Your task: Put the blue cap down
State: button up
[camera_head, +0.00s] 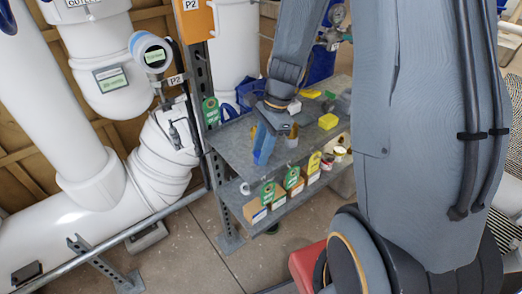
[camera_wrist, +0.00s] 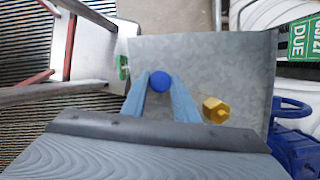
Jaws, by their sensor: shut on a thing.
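The blue cap (camera_wrist: 160,81) is a small round blue piece between the fingertips of my gripper (camera_wrist: 160,86) in the wrist view. My gripper is shut on it, over the grey metal shelf top (camera_wrist: 210,60). In the head view my gripper (camera_head: 263,152) points down over the left part of the shelf top (camera_head: 228,139). I cannot pick out the cap there. Whether the cap touches the shelf or hangs just above it, I cannot tell.
A brass hex fitting (camera_wrist: 215,110) stands right of the fingers in the wrist view. A blue object (camera_wrist: 290,122) is at the shelf's edge. Yellow blocks (camera_head: 328,121) lie farther right. Tagged boxes (camera_head: 292,182) fill the lower shelf. White pipes (camera_head: 90,170) stand left.

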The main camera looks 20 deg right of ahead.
jog(key=shift+f, duration=0.1)
jog(key=o, duration=0.9)
jog(key=b+v, duration=0.1)
jog(key=v, duration=1)
jog(key=s+a+f+n+t+h, duration=0.1)
jog(key=s+a+f+n+h, duration=0.2)
jog(key=s+n, duration=0.6)
jog(key=f+n, duration=0.1)
jog(key=n, duration=0.6)
jog(key=shift+s+a+n, duration=0.3)
jog(key=shift+s+n, duration=0.05)
jog(key=shift+n, duration=0.05)
